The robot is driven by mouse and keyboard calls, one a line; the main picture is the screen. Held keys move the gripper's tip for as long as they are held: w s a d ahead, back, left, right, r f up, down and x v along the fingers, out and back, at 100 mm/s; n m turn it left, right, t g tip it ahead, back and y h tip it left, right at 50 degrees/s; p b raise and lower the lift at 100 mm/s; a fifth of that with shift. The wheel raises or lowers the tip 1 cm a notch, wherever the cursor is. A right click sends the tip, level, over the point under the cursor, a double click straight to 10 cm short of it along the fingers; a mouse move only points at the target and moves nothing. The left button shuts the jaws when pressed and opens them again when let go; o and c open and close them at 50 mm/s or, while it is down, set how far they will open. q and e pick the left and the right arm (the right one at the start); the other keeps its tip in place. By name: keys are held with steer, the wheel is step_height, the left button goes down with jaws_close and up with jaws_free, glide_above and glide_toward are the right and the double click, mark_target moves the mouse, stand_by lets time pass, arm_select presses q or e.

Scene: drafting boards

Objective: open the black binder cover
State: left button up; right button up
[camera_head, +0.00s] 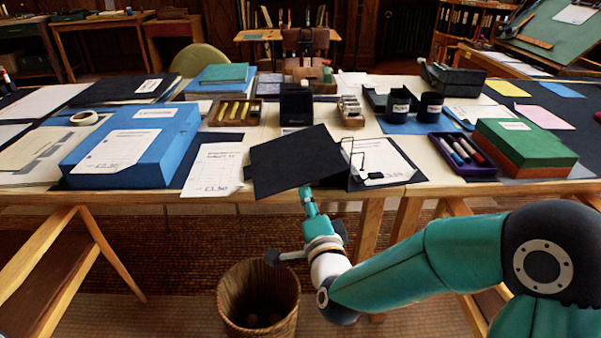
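The black binder lies at the front edge of the table, with its black cover (293,160) swung over to the left and tilted, apart from the white page (385,155). The metal rings (352,152) and the page show uncovered on the right. My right gripper (307,196) is at the cover's lower edge, in front of the table edge. Its fingertips are small and partly hidden by the cover, so I cannot tell whether they grip it. My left gripper is not in view.
A blue box (165,135) and a white sheet (215,168) lie left of the binder. A purple tray (462,155) of markers and a green box (525,143) stand to the right. Black cups (398,105) stand behind. A wicker basket (258,290) is on the floor below.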

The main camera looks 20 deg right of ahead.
mark_target(300, 177)
steer(key=w, duration=0.6)
steer(key=w+d, duration=0.1)
steer(key=w, duration=0.2)
jaws_close()
